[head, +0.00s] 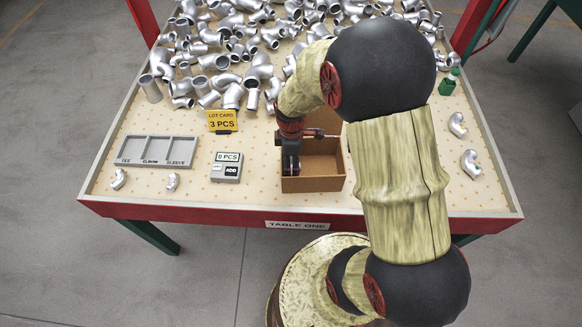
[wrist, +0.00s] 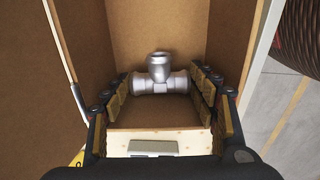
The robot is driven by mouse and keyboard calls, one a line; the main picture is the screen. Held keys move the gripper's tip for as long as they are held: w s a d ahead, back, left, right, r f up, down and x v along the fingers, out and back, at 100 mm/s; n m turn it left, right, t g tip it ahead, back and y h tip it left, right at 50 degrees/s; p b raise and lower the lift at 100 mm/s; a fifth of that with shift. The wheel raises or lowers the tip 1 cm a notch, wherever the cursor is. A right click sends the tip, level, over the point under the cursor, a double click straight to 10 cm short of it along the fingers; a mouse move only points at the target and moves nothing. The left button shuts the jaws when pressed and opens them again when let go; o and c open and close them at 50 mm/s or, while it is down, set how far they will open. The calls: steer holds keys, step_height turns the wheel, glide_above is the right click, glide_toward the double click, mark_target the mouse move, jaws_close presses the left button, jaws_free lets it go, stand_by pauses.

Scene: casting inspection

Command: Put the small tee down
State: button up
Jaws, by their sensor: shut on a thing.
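The small tee (wrist: 160,72) is a silver-grey pipe fitting with a short round branch. In the wrist view it sits between the fingers of my gripper (wrist: 162,86), which are shut on its two ends. My gripper (head: 290,165) is at the left part of the open cardboard box (head: 313,184) in the head view. Brown cardboard walls (wrist: 155,30) surround the tee in the wrist view. The tee is hidden in the head view, and I cannot tell its height above the box floor.
Left of the box stand a counter (head: 227,167) reading 0 PCS and a grey tray (head: 158,150) labelled TEE, ELBOW, SLEEVE. A yellow lot card (head: 222,121) reads 3 PCS. Many fittings crowd the table's back.

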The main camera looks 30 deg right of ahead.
steer(key=shift+f, duration=0.95)
steer(key=shift+f, duration=0.15)
steer(key=o, duration=1.1)
steer(key=shift+o, duration=0.2)
